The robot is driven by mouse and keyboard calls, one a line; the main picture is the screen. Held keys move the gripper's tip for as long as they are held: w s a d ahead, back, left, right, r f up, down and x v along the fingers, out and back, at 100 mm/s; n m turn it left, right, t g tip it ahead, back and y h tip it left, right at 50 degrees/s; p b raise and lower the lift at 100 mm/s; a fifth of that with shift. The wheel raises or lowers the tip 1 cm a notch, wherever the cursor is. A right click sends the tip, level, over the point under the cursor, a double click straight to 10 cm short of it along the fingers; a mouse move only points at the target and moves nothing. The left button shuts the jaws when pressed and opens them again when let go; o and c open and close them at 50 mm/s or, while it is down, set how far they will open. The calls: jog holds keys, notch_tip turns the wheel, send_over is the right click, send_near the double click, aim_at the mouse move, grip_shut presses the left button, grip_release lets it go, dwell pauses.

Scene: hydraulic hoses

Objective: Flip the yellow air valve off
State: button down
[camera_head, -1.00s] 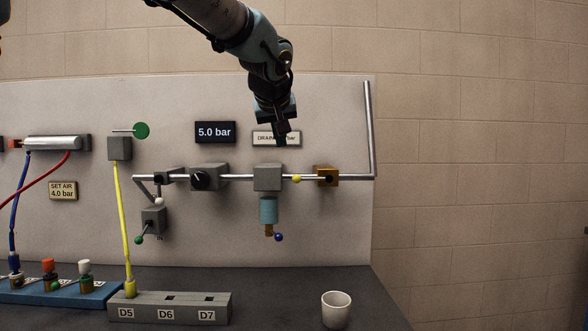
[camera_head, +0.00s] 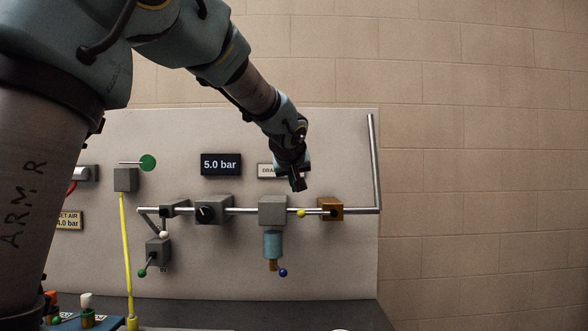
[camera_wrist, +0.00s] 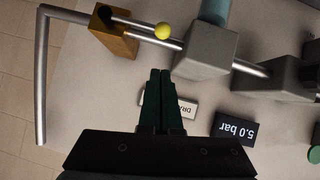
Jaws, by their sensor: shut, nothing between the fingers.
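The yellow air valve shows as a yellow ball knob (camera_head: 301,212) in front of the horizontal pipe, just left of a brass block (camera_head: 330,209). In the wrist view the yellow knob (camera_wrist: 163,30) sits at the end of a short lever that reaches from the brass block (camera_wrist: 113,38), roughly along the pipe. My gripper (camera_head: 298,188) is shut and empty, in front of the panel just above the pipe and the yellow knob. In the wrist view its closed fingertips (camera_wrist: 160,72) point toward the knob, with a gap between.
A grey block (camera_head: 272,210) with a blue-green cylinder (camera_head: 272,244) below stands left of the knob. A blue knob (camera_head: 283,273) is lower. A vertical pipe (camera_head: 372,160) rises at the right. The 5.0 bar display (camera_head: 221,165) and a partly covered drain label (camera_wrist: 185,105) are nearby.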

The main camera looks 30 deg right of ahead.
aim_at(315, 213)
jog(key=shift+w+d+f, duration=0.25)
jog(key=shift+d+f, duration=0.05)
jog(key=shift+f, duration=0.5)
jog(key=shift+w+d+f, duration=0.25)
jog(key=shift+w+f, duration=0.05)
jog(key=shift+f, duration=0.45)
jog(key=shift+w+d+f, duration=0.25)
jog(key=shift+d+f, duration=0.05)
jog(key=shift+f, duration=0.5)
